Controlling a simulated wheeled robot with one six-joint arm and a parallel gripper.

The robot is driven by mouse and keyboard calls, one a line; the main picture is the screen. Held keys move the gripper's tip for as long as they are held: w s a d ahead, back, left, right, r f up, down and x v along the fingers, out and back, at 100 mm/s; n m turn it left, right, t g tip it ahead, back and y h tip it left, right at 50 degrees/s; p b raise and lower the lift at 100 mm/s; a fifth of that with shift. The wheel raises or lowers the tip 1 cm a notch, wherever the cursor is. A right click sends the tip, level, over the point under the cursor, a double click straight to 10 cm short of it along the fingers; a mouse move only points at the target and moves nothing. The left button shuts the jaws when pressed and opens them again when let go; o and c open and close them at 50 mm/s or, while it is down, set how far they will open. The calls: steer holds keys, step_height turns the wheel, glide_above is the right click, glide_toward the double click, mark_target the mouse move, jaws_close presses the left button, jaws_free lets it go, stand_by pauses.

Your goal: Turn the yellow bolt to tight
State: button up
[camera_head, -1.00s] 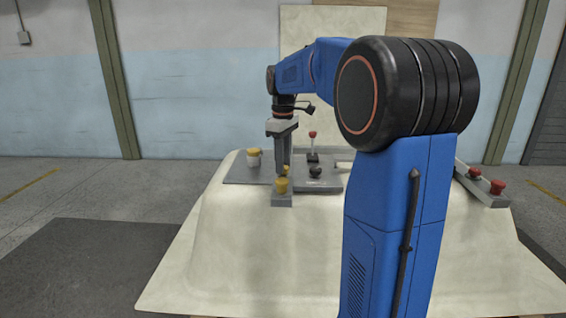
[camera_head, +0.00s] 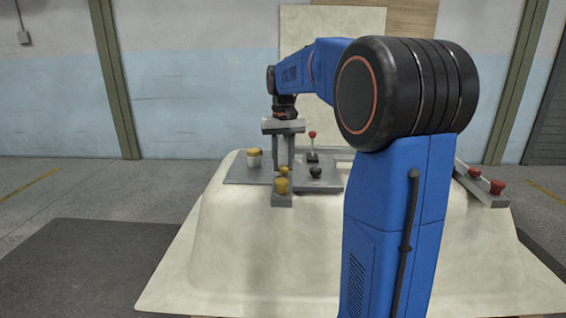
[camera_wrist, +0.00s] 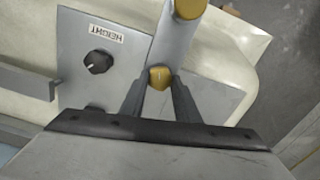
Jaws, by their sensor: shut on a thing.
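The yellow bolt (camera_wrist: 159,77) shows its hexagonal head between my fingertips in the wrist view. In the head view the bolt (camera_head: 283,171) is a small yellow spot at the lower end of the fingers. My gripper (camera_head: 284,163) points straight down and is shut on the bolt, one finger on each side; it also fills the lower middle of the wrist view (camera_wrist: 158,88). The bolt's shank is hidden, so how deep it sits cannot be seen.
A larger yellow knob (camera_head: 281,186) stands on a grey block just in front of the bolt. On the grey plate are a black dial (camera_head: 316,173), a red-topped lever (camera_head: 312,135) and a yellow-capped white piece (camera_head: 254,158). Red buttons (camera_head: 497,187) sit at right.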

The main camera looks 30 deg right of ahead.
mark_target(283, 166)
steer(key=m, duration=0.5)
stand_by(0.6)
steer(key=o, duration=1.1)
steer(key=shift+c, duration=0.2)
step_height(283, 166, up, 17)
steer(key=shift+r, duration=0.2)
